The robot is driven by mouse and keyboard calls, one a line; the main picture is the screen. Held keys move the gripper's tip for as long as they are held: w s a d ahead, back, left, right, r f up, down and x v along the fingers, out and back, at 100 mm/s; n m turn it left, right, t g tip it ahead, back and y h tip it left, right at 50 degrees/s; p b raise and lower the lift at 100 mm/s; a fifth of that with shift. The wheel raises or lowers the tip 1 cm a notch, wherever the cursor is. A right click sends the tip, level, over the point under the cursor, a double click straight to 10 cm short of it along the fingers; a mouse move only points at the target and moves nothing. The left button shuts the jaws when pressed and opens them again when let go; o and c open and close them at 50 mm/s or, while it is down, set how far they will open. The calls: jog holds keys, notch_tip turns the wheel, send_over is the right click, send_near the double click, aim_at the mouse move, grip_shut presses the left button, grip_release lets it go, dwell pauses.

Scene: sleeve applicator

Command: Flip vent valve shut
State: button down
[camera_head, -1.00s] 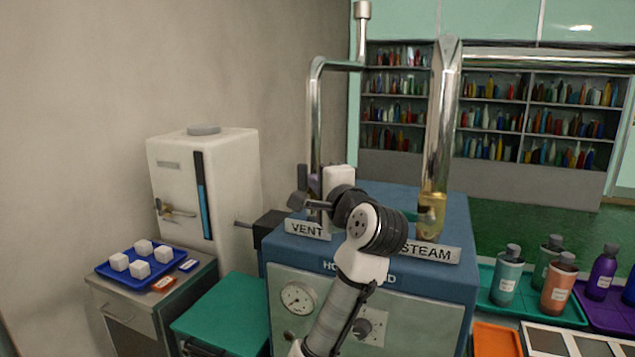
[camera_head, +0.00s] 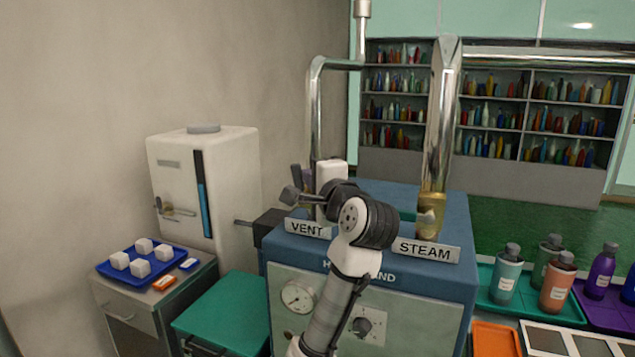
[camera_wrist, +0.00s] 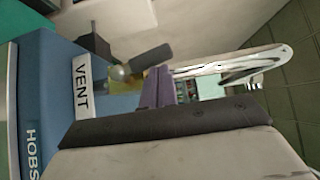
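The vent valve's dark handle (camera_head: 297,176) stands up and tilts left above the VENT label (camera_head: 307,229) on the blue machine. In the wrist view the handle (camera_wrist: 151,58) extends up from a silver ball (camera_wrist: 120,73) on a brass body. My gripper (camera_head: 309,178) is beside the handle's right side, high over the label. Its purplish fingers (camera_wrist: 156,88) look shut together and empty, very close to the handle. I cannot tell whether they touch it. My arm hides part of the valve in the head view.
The vent pipe (camera_head: 314,110) rises just behind my gripper. The thick steam pipe (camera_head: 441,120) and STEAM label (camera_head: 424,249) are to the right. A white fridge (camera_head: 225,190) and a blue tray (camera_head: 113,268) of white cubes are at left. Bottles (camera_head: 508,275) stand at right.

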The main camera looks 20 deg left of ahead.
jog(key=shift+a+r+p, duration=0.15)
jog(key=shift+a+r, duration=0.05)
jog(key=shift+a, duration=0.45)
jog(key=shift+a+r+p, duration=0.15)
jog(key=shift+a, duration=0.45)
jog(key=shift+w+a+f+n+g+h+p, duration=0.1)
jog(key=shift+a+f+n+g+h+p, duration=0.3)
jog(key=shift+a+p, duration=0.5)
jog(key=shift+s+a+f+n+g+h+p, duration=0.1)
jog(key=shift+a+f+n+g+h+p, duration=0.15)
jog(key=shift+a+f+n+h+p, duration=0.45)
jog(key=shift+w+a+f+n+g+h+p, duration=0.1)
jog(key=shift+a+n+g+p, duration=0.25)
jog(key=shift+a+p, duration=0.7)
jog(key=shift+f, duration=0.1)
jog(key=s+r+b, duration=0.2)
jog(key=s+r, duration=0.5)
jog(key=r, duration=0.4)
jog(key=shift+d, duration=0.45)
